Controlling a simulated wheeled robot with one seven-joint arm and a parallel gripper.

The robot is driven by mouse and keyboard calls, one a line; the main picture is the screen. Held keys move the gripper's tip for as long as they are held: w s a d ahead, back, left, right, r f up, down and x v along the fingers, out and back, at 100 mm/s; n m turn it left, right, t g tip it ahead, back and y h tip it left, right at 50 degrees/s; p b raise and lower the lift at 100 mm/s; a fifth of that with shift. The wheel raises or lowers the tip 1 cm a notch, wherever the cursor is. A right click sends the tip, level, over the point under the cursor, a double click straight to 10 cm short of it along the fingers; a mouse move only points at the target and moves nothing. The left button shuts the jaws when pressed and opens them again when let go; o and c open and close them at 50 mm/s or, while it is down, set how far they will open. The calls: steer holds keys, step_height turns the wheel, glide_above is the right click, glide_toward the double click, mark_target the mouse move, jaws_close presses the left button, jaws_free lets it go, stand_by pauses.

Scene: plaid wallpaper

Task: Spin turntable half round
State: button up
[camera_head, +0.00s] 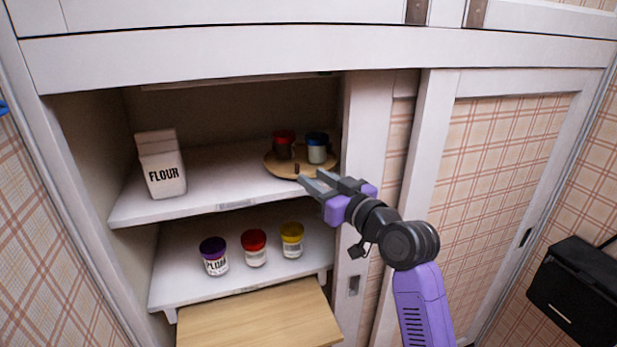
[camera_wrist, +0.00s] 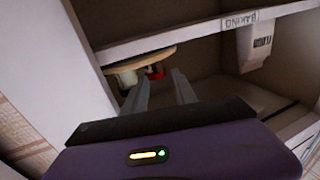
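The turntable (camera_head: 273,168) is a round wooden disc on the right end of the upper shelf. It carries a red-lidded dark jar (camera_head: 284,149) and a blue-lidded white jar (camera_head: 316,152). A small dark peg (camera_head: 297,169) stands near its front edge. My gripper (camera_head: 312,180) is in front of the turntable's front right edge, with its fingers apart and nothing between them. In the wrist view the picture looks upside down; the turntable (camera_wrist: 140,62) shows beyond my gripper (camera_wrist: 160,82). Whether a fingertip touches the disc I cannot tell.
A flour box (camera_head: 162,170) stands at the left of the upper shelf (camera_head: 220,178). Below are purple-lidded (camera_head: 214,256), red-lidded (camera_head: 254,248) and yellow-lidded (camera_head: 292,241) jars. A cupboard upright (camera_head: 365,120) stands close right of the turntable. The upper shelf's middle is clear.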

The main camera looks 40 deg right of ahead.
mark_target(295, 187)
steer(key=c, duration=0.3)
steer(key=shift+a+f+n+y+b, duration=0.2)
steer(key=shift+a+f+b, duration=0.15)
steer(key=shift+a+b, duration=0.25)
steer(key=shift+a+f+n+y+b, duration=0.1)
steer(key=shift+a+f+n+b, duration=0.15)
steer(key=shift+a+b, duration=0.3)
jaws_close()
steer(key=s+a+n+b, duration=0.2)
steer(key=s+a+n, duration=0.1)
steer(key=n, duration=1.4)
steer(key=shift+n, duration=0.25)
steer(key=w, duration=0.3)
steer(key=w+p, duration=0.1)
steer(key=w, duration=0.3)
steer(key=w+r+p, duration=0.1)
steer(key=w, duration=0.2)
steer(key=shift+w, duration=0.2)
steer(key=shift+s+d+p, duration=0.2)
steer(key=shift+s+d, duration=0.1)
steer(key=shift+d, duration=0.3)
steer(key=shift+s+d+p, duration=0.2)
steer(key=shift+s+d, duration=0.05)
steer(key=shift+d, duration=0.35)
steer(key=shift+s+d, duration=0.2)
steer(key=shift+d, duration=0.35)
